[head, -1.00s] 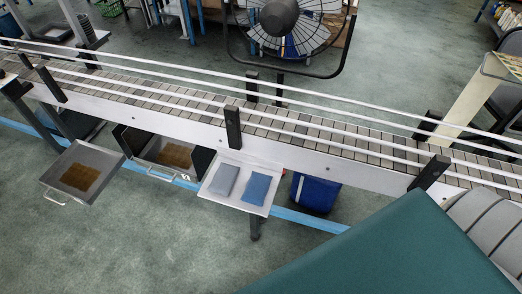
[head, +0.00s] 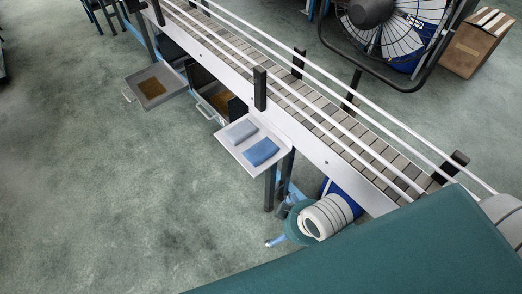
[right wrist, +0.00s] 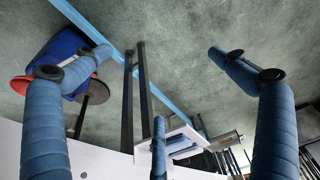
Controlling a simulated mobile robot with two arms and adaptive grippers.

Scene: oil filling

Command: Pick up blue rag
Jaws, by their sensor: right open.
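The blue rag (head: 261,152) lies folded on a small white tray (head: 228,146) fixed to the side of the conveyor. The tray also shows there, low in the middle, partly behind a finger; I cannot clearly tell the rags apart. My left gripper is out of view.
The conveyor (head: 330,125) with white rails runs diagonally behind the tray. Two open drawers (head: 155,88) (head: 216,100) with brown contents stick out left of it. A blue bin with a red rim (right wrist: 62,60) shows in the wrist view.

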